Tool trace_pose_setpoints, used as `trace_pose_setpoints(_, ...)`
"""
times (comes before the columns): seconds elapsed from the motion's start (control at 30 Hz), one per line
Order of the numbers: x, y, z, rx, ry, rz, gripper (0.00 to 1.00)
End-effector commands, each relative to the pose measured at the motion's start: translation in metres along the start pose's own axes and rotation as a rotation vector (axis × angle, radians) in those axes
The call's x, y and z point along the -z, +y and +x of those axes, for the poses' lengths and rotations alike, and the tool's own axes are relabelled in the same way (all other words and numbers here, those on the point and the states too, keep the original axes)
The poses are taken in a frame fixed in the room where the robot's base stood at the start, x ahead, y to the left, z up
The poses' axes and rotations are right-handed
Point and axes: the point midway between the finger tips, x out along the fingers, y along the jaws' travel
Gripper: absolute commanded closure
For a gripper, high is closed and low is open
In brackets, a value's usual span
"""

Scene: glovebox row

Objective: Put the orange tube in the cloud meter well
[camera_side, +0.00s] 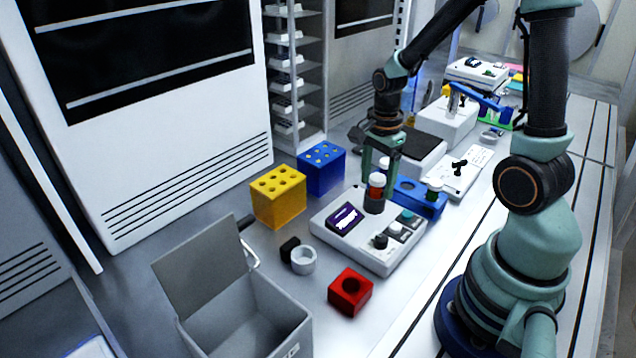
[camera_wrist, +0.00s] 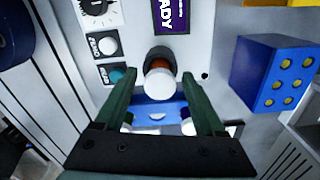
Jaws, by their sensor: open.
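The orange tube (camera_side: 377,186) has a white cap and stands upright in the dark round well (camera_side: 374,206) of the white cloud meter (camera_side: 330,222). In the wrist view the white cap of the tube (camera_wrist: 159,86) hides much of its orange body, with the dark well rim (camera_wrist: 158,52) around it. My gripper (camera_side: 381,177) is open and points down, its fingers on either side of the tube's upper part. In the wrist view my gripper (camera_wrist: 163,78) shows a gap between each finger and the cap. The tube's lower end is hidden inside the well.
A blue rack (camera_side: 428,207) with capped tubes stands just behind the meter. A yellow block (camera_side: 278,197) and a blue block (camera_side: 321,169) with holes stand left. A red block (camera_side: 350,290), a white cup (camera_side: 303,261) and an open grey bin (camera_side: 245,315) are in front.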

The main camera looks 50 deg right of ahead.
Motion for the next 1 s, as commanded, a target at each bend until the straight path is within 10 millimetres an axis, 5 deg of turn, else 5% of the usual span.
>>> trace_pose_setpoints(0.17,0.0,-0.001,-0.012,0.004,0.001,0.0,0.28)
trace_pose_setpoints(0.63,0.0,-0.001,-0.101,0.006,0.001,0.0,0.28)
trace_pose_setpoints(0.87,-0.001,0.0,-0.121,0.004,0.001,-0.01,0.28)
trace_pose_setpoints(1.0,-0.011,0.003,-0.131,0.049,0.009,-0.163,0.28)
